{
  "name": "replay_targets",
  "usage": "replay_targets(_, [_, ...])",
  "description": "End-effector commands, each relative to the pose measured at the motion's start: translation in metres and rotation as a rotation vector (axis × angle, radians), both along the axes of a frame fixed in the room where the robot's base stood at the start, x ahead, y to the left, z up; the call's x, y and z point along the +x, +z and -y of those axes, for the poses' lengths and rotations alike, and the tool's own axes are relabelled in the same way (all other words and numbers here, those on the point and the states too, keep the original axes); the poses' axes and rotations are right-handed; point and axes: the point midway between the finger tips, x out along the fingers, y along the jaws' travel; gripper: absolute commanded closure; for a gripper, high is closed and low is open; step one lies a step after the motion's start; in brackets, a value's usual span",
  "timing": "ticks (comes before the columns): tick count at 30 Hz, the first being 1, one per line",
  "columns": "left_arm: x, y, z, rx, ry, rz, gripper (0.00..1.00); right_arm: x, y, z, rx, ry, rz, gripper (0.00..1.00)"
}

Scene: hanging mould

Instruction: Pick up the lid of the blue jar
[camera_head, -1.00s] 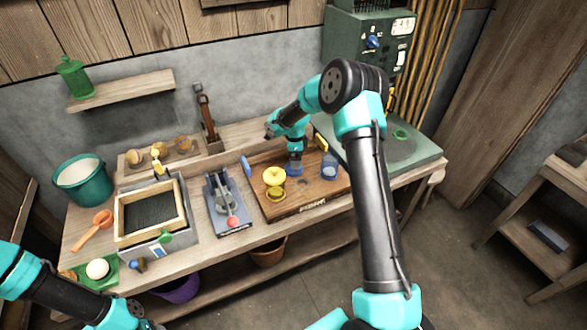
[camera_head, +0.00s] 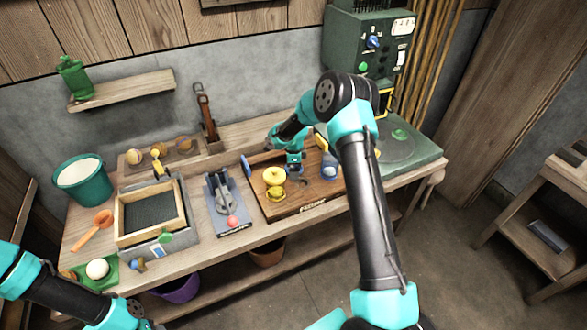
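A translucent blue jar (camera_head: 329,168) stands on the right part of a brown wooden board (camera_head: 262,202). A blue disc (camera_head: 247,167), perhaps a lid, stands on edge at the board's left side. A yellow lidded jar (camera_head: 274,178) stands between them. My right gripper (camera_head: 295,175) points down over the board, between the yellow jar and the blue jar. Its fingers are too small to tell open from shut or whether they hold anything. My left arm enters at the lower left, with its fingers out of the picture.
A clamp-like tool on a grey base (camera_head: 229,217) lies left of the board. A framed dark tray (camera_head: 150,213), a teal bucket (camera_head: 85,185) and an orange scoop (camera_head: 94,229) are further left. A green machine (camera_head: 365,50) stands behind right. The board's front strip is mostly clear.

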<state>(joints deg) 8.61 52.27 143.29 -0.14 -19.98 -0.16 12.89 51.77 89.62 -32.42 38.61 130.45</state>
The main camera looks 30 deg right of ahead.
Motion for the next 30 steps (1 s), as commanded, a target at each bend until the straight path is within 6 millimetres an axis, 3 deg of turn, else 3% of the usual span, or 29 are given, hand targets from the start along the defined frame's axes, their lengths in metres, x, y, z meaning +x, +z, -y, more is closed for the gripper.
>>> replay_targets(11, [-0.0001,0.0000,0.0000,0.000,0.000,0.000,0.57,0.0001,0.0006,0.0000,0.000,0.000,0.000,0.01])
replay_targets(23, [0.0000,0.0000,0.0000,0.000,0.000,0.000,0.57,0.0002,0.0007,-0.0001,0.000,0.000,0.000,0.39])
replay_targets(30, [0.0000,0.0000,0.0000,0.000,0.000,0.000,0.57,0.0003,0.0012,-0.0001,0.000,0.000,0.001,0.40])
